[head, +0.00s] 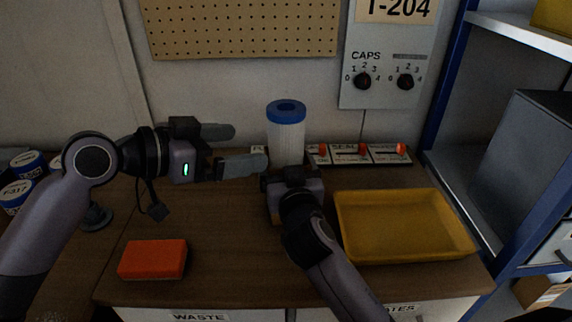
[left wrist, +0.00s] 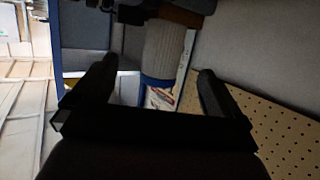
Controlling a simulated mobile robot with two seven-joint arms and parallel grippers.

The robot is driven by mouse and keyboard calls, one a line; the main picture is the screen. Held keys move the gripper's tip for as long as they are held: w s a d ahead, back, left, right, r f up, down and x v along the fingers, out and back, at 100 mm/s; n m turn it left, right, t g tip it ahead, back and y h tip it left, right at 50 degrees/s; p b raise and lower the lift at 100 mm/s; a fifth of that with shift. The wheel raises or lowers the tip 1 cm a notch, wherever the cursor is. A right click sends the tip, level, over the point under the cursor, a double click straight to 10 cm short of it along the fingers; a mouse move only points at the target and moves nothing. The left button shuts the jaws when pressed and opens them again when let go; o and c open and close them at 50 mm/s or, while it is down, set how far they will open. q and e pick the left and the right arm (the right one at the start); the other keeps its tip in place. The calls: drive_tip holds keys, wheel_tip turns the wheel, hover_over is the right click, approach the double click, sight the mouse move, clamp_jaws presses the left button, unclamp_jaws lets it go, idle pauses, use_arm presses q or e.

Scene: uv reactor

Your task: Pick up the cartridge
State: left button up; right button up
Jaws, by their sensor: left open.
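The cartridge (head: 287,135) is a white ribbed cylinder with a blue cap, upright at the back of the brown bench; its base is hidden behind my right gripper. My left gripper (head: 249,147) is open, its two fingers pointing right toward the cartridge from its left side. In the left wrist view the cartridge (left wrist: 162,50) shows between and beyond the open fingers (left wrist: 157,78), its blue end lower in the picture. My right gripper (head: 291,176) is in front of the cartridge's lower part; its fingers are too hidden to tell their state.
A yellow tray (head: 405,254) sits right of my right arm. An orange-red block (head: 153,259) lies at front left. A switch panel (head: 360,154) stands behind the tray. Blue-lidded jars (head: 28,163) are at far left. A blue-framed shelf (head: 447,75) borders the right.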

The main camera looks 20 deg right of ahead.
sight(271, 139)
use_arm(q)
drive_tip(key=x, duration=0.5)
drive_tip(key=shift+w+d, duration=0.1)
drive_tip(key=shift+d, duration=0.25)
drive_tip(key=shift+w+x, duration=0.15)
drive_tip(key=shift+x, duration=0.75)
drive_tip(key=shift+w+x, duration=0.15)
drive_tip(key=shift+x, duration=0.8)
drive_tip(key=shift+w+d, duration=0.25)
drive_tip(key=shift+d, duration=0.45)
drive_tip(key=c, duration=1.6)
wheel_tip(271, 139, up, 10)
use_arm(e)
drive_tip(key=shift+f, duration=0.1)
drive_tip(key=o, duration=0.8)
